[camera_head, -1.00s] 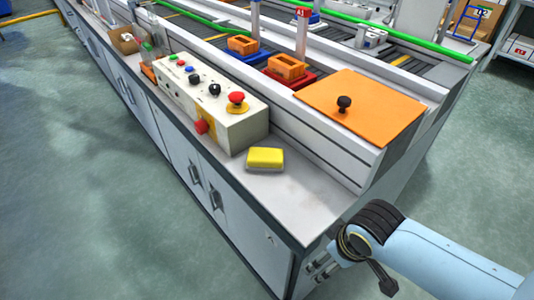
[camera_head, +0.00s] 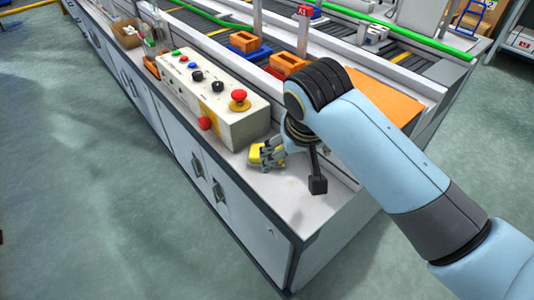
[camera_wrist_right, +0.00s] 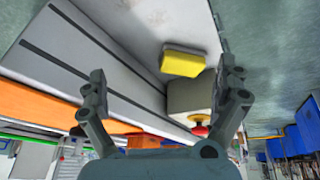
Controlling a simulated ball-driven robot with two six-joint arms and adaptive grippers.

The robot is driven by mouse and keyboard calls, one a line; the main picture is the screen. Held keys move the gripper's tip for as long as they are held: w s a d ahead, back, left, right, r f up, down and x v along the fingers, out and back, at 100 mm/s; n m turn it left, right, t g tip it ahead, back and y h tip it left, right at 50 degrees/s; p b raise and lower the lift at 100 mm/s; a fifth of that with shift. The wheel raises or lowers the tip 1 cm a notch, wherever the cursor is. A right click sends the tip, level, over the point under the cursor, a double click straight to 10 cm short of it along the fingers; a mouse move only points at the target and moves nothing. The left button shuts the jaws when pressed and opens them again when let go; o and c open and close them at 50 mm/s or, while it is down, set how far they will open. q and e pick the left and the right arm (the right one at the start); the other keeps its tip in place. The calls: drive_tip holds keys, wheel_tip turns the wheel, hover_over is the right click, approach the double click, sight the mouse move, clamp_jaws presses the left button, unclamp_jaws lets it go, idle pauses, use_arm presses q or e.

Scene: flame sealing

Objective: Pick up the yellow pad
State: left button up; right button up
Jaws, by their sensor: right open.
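The yellow pad (camera_head: 256,154) lies on the light counter top, in front of the control box's near end. In the head view my right gripper (camera_head: 268,157) overlaps it and hides part of it. In the right wrist view the whole pad (camera_wrist_right: 183,61) shows, beyond the two fingertips and nearer the right one. My right gripper (camera_wrist_right: 165,80) is open there, with nothing between its fingers. I cannot tell from the views how far the fingers are from the pad. My left gripper is not in view.
The control box (camera_head: 213,100) with a red emergency button (camera_head: 239,99) stands beside the pad. The orange panel (camera_head: 385,98) lies behind my right arm. Orange blocks (camera_head: 245,41) stand farther back by the conveyor. The counter's near right end (camera_head: 295,208) is clear.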

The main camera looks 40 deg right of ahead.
drive_tip(key=w+f+m, duration=0.1)
drive_tip(key=w+f, duration=0.1)
drive_tip(key=w, duration=0.1)
drive_tip(key=w+f+m, duration=0.1)
drive_tip(key=w, duration=0.3)
drive_tip(key=w+f+m, duration=0.1)
drive_tip(key=w+f, duration=0.1)
drive_tip(key=w, duration=0.2)
drive_tip(key=shift+d+f+h+b, duration=0.1)
drive_tip(key=shift+f+h+b, duration=0.2)
drive_tip(key=shift+b, duration=0.1)
drive_tip(key=x, duration=0.6)
drive_tip(key=shift+s+f+b, duration=0.1)
drive_tip(key=shift+s+b, duration=0.05)
drive_tip(key=shift+b, duration=0.25)
drive_tip(key=c, duration=1.1)
wheel_tip(320, 180, up, 10)
drive_tip(key=shift+r+p, duration=0.1)
drive_tip(key=shift+p, duration=0.6)
